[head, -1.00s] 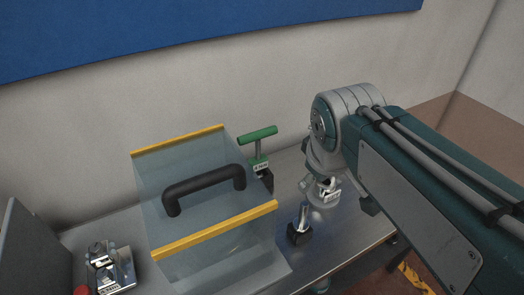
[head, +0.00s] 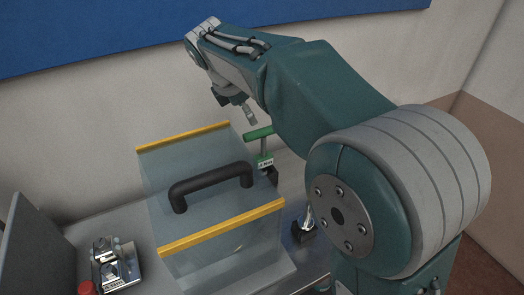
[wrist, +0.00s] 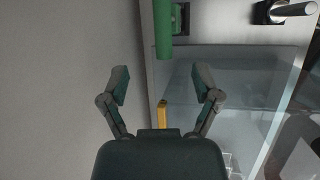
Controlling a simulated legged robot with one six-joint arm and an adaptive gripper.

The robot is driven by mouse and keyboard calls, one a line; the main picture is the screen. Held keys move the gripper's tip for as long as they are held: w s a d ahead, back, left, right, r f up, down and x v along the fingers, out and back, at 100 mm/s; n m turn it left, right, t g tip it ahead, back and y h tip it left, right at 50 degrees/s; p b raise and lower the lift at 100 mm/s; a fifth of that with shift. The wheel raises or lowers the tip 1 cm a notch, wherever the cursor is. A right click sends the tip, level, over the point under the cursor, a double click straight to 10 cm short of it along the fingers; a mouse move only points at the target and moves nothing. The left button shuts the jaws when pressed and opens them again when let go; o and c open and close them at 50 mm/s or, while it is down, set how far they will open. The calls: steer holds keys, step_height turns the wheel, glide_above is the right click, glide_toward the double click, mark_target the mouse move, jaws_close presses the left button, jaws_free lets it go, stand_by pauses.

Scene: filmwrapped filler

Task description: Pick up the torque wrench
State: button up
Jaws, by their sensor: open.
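A green T-handled tool (head: 258,133), the likely torque wrench, stands upright at the back of the metal bench, behind the clear box. The tool's lower end is partly hidden by the box.
A clear box with yellow edges (head: 222,229) and a black handle (head: 210,184) stands left of the tool. A metal clamp-like fixture (head: 113,265) is at the lower left. Another metal fixture (head: 303,232) is partly behind my arm. The wall is close behind.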

mark_target(259, 130)
steer(key=x, duration=0.4)
steer(key=shift+w+d+f, duration=0.15)
steer(key=shift+d+f, duration=0.1)
steer(key=shift+x, duration=3.05)
jaws_close()
